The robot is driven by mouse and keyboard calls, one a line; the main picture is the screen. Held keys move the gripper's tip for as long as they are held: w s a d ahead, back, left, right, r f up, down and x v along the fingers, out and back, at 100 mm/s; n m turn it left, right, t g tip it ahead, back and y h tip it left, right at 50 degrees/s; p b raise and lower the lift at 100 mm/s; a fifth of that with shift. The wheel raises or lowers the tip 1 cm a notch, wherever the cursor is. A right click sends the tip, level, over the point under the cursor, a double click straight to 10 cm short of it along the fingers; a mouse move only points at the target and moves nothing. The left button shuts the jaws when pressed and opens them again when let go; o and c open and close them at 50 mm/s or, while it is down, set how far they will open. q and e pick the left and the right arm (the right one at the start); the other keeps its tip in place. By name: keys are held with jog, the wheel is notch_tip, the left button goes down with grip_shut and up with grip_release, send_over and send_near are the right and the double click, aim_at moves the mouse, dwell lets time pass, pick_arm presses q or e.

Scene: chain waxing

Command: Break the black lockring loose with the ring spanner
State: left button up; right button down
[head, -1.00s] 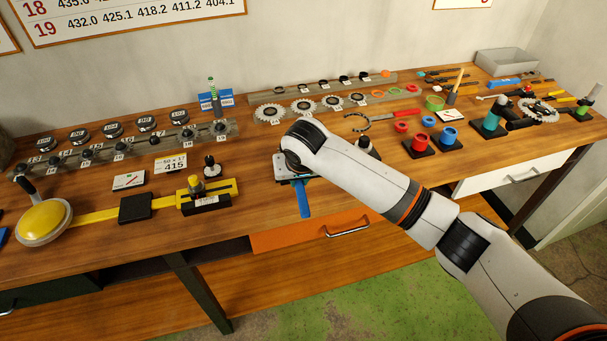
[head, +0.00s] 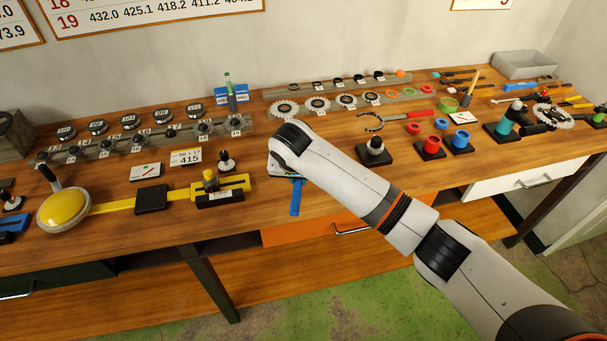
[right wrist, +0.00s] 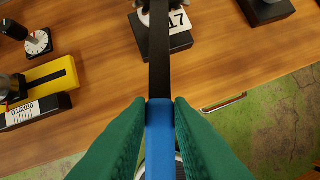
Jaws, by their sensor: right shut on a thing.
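The ring spanner shows in the right wrist view as a blue handle (right wrist: 160,130) with a flat black shaft (right wrist: 159,55). My right gripper (right wrist: 160,103) is shut on the handle, one green finger on each side. The shaft reaches over a black stand (right wrist: 172,40) bearing a white piece marked 17. The spanner's far end is cut off at the top of that view, so I cannot tell whether it sits on a lockring. In the head view my right arm covers the stand, and the blue handle (head: 296,197) sticks out towards the front edge. My left gripper is not in view.
A yellow gauge (head: 222,190) with a black block stands left of the spanner. A black-based stand (head: 375,151) and red (head: 431,147) and blue (head: 461,139) cups are on the right. Sprockets (head: 318,104) line the back. Bench room in front of the cups is clear.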

jog(key=shift+a, duration=0.15)
jog(key=shift+w+a+m+h, duration=0.15)
jog(key=shift+a+m+h, duration=0.15)
jog(key=shift+a+m, duration=0.65)
jog(key=shift+d+r+n+p, duration=0.1)
jog(key=shift+d+n+p, duration=0.4)
jog(key=shift+p, duration=0.5)
jog(key=shift+r+p, duration=2.45)
jog(key=shift+p, duration=0.1)
